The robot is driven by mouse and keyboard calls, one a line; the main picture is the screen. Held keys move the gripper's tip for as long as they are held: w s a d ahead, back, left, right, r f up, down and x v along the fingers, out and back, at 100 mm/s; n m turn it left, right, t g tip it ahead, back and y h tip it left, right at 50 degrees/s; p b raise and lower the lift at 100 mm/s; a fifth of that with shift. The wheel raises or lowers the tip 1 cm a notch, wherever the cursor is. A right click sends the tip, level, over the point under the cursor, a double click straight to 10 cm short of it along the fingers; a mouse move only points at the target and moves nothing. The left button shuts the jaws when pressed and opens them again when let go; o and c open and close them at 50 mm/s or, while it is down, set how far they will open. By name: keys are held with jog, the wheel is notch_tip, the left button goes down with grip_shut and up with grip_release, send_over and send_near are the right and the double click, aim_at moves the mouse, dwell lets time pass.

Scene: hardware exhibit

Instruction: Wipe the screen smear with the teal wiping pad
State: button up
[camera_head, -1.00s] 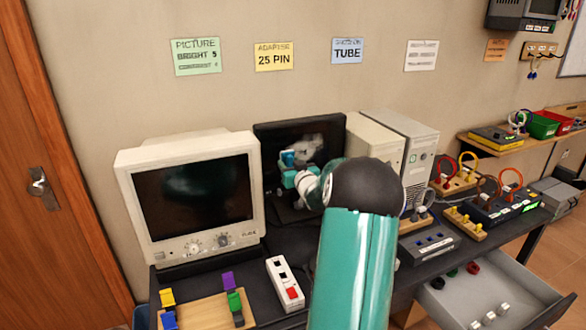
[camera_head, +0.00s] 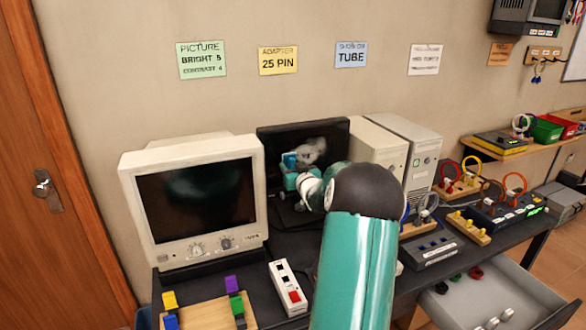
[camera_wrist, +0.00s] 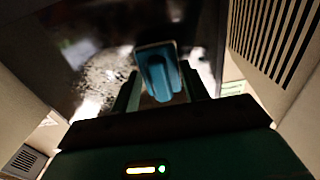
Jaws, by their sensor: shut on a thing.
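The black flat screen (camera_head: 276,138) stands between the cream CRT monitor and the computer towers. A whitish-grey smear (camera_head: 312,151) shows on it, and it is also visible in the wrist view (camera_wrist: 98,80). My gripper (camera_head: 300,178) is in front of the screen, shut on the teal wiping pad (camera_head: 289,160). The wrist view shows the pad (camera_wrist: 158,72) between the two fingers, over part of the smear. I cannot tell whether the pad touches the screen. My arm hides the screen's lower right part.
The cream CRT monitor (camera_head: 193,200) stands close on the left. Two computer towers (camera_head: 418,150) stand close on the right. A power strip (camera_head: 288,286) and a wooden block board (camera_head: 205,312) lie in front. An open drawer (camera_head: 505,295) juts out at lower right.

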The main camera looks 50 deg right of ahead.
aim_at(318, 155)
jog(key=shift+x, duration=0.75)
jog(key=shift+s+d, duration=0.65)
jog(key=shift+d, duration=0.45)
jog(key=shift+s+d, duration=0.65)
jog(key=shift+d, duration=0.45)
jog(key=shift+s+d, duration=0.65)
jog(key=shift+d, duration=0.4)
jog(key=shift+s+d, duration=0.55)
jog(key=shift+d, duration=0.3)
jog(key=shift+s+d, duration=0.55)
jog(key=shift+d, duration=0.3)
